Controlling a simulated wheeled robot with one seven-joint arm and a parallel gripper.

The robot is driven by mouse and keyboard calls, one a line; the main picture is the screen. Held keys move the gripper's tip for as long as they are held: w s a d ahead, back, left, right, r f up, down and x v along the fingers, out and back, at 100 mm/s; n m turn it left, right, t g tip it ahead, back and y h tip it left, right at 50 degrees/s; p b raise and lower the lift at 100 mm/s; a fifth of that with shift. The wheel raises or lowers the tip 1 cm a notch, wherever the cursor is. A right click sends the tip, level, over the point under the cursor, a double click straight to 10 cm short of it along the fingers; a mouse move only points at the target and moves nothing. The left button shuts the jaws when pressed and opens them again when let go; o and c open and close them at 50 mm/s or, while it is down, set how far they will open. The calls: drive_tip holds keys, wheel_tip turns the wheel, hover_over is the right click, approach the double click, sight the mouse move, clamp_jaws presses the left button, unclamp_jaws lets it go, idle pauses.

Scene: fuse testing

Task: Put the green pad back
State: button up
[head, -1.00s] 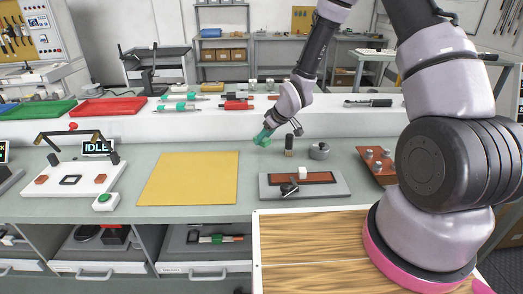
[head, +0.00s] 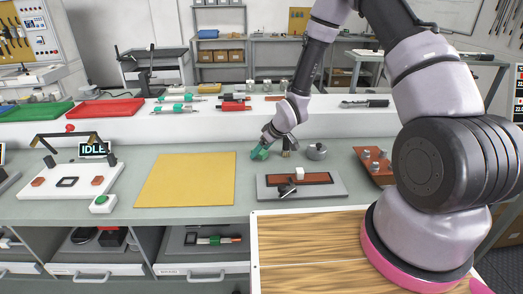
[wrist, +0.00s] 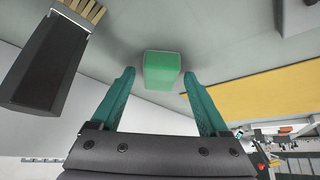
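The green pad (wrist: 162,72) is a small light-green block in the wrist view. It rests on the grey bench top, just beyond and between my fingertips. My gripper (wrist: 158,80) has two teal fingers spread wide on either side of it, with no contact visible. In the head view my gripper (head: 259,153) is low over the bench, between the yellow mat and the dark brush; the pad is hard to tell from the teal fingers there.
A dark brush (wrist: 45,65) stands close beside my gripper. The yellow mat (head: 185,180) lies to the left, bare. A grey tray with a brown strip (head: 325,188) is in front, a round metal weight (head: 316,152) to the right. A white ledge (head: 190,127) runs behind.

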drive_tip(key=shift+r, duration=0.2)
drive_tip(key=s+d+r+m+t+h, duration=0.1)
drive_tip(key=s+d+r+m, duration=0.15)
drive_tip(key=d+r, duration=0.55)
drive_tip(key=s+d+r+m+h, duration=0.2)
drive_tip(key=s+d+r, duration=0.2)
drive_tip(key=r, duration=0.9)
drive_tip(key=s+d+r+m+t+h, duration=0.1)
drive_tip(key=s+d+r+m, duration=0.3)
drive_tip(key=r, duration=0.6)
drive_tip(key=s+d+r+m, duration=0.2)
drive_tip(key=s+r, duration=0.4)
drive_tip(key=s, duration=0.2)
drive_tip(key=s+d+r+m+y, duration=0.1)
drive_tip(key=s+d+r+m, duration=0.1)
drive_tip(key=s+r, duration=0.5)
drive_tip(key=shift+s+m+y, duration=0.3)
drive_tip(key=shift+s+m, duration=0.05)
drive_tip(key=shift+s, duration=0.1)
